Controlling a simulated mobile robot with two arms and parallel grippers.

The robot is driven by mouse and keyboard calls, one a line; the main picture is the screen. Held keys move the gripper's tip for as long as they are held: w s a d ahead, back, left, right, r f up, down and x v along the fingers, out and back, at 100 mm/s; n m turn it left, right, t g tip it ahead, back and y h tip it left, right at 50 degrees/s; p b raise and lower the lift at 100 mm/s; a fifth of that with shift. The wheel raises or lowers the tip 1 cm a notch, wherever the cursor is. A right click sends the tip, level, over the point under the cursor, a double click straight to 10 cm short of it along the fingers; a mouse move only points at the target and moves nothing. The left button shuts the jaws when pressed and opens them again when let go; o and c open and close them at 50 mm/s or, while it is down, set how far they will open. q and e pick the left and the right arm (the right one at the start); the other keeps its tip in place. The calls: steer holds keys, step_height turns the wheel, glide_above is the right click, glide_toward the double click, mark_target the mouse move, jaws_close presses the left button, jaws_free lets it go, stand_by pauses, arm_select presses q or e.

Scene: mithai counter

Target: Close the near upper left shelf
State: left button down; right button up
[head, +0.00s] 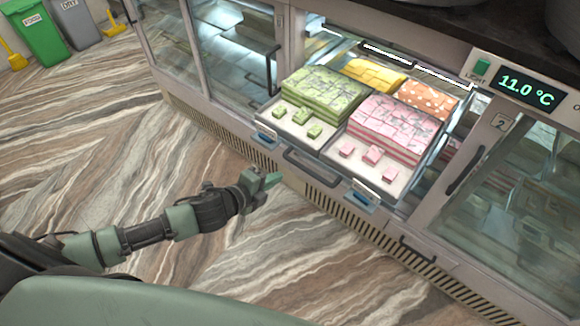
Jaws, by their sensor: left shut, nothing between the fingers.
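A sliding shelf (279,139) sticks out of the open section of the glass counter. It bears trays of green, yellow, pink and orange dotted sweets. A dark bar handle (312,168) is on the front, low in the middle. My left gripper (272,184) is shut and empty, in front of the counter and to the left of the handle, apart from it in the picture. My right gripper is not in view.
A glass door with a dark handle (272,70) is left of the shelf, another door handle (465,170) right of it. A temperature display (527,89) reads 11.0 °C. Bins (36,35) stand far left. The patterned floor (110,140) is clear.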

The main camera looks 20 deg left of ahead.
mark_target(296, 165)
arm_select(q)
steer(key=r+x, duration=0.1)
steer(key=x, duration=0.6)
steer(key=shift+w+d+p, duration=0.15)
steer(key=shift+p, duration=0.3)
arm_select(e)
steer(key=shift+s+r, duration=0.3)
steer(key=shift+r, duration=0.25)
arm_select(q)
steer(key=shift+w, duration=0.15)
